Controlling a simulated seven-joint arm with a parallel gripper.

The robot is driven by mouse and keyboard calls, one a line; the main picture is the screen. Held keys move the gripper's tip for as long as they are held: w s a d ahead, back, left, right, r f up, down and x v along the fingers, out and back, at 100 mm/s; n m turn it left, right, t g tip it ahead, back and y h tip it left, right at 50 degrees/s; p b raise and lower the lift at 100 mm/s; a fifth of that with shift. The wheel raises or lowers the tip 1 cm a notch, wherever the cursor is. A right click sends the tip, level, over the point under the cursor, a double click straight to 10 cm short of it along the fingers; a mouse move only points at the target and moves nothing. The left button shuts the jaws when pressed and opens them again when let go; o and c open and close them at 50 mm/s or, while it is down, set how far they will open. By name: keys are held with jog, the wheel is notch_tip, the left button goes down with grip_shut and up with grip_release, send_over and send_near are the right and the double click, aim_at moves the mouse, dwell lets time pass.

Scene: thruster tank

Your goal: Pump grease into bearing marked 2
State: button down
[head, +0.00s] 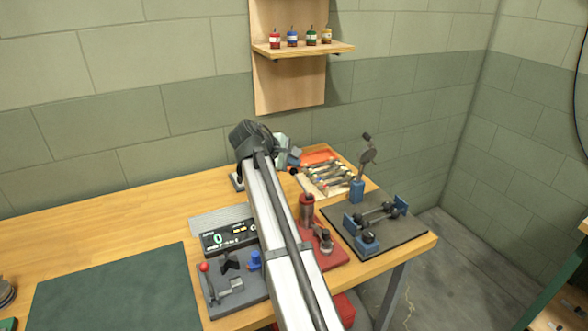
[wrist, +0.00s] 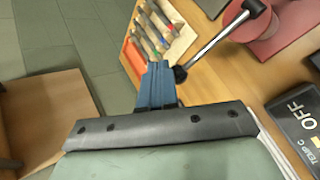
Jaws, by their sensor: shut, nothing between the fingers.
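My gripper (head: 293,157) is at the back of the bench, at the far end of my arm. In the wrist view its blue fingers (wrist: 157,78) are shut with nothing between them. A black ball knob (wrist: 180,74) on a metal lever (wrist: 214,42) is right beside the fingers; I cannot tell whether they touch. The lever runs to a red round fixture (wrist: 250,22). In the head view a red cylinder (head: 306,211) stands on a red base (head: 332,257), partly behind my arm. A shaft with blue bearing blocks (head: 400,204) lies on a dark mat (head: 345,222). No bearing number is legible.
A tray of coloured-handled tools (head: 326,179) is near the gripper. A blue stand with a round head (head: 357,189) rises behind the mat. A display panel (head: 228,237) and a grey red-knobbed fixture (head: 225,290) are left of my arm. The green mat (head: 115,290) is clear.

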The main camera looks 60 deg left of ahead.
aim_at(291, 171)
jog(key=shift+a+f, duration=0.2)
jog(key=shift+f, duration=0.55)
jog(key=shift+a+f, duration=0.2)
jog(key=shift+f, duration=0.6)
jog(key=shift+a+f, duration=0.2)
jog(key=shift+f, duration=0.55)
dwell(2.7)
jog(key=shift+r, duration=0.15)
dwell(0.4)
jog(key=shift+d+r, duration=0.25)
jog(key=shift+r, duration=0.6)
jog(key=shift+d+r, duration=0.25)
jog(key=shift+r, duration=0.6)
jog(key=shift+d+r, duration=0.25)
jog(key=shift+r, duration=0.6)
jog(key=shift+r, duration=0.15)
jog(key=shift+d+r, duration=0.2)
jog(key=shift+r, duration=0.55)
jog(key=shift+d+r, duration=0.2)
jog(key=shift+r, duration=0.55)
jog(key=shift+d+r, duration=0.2)
jog(key=shift+r, duration=0.55)
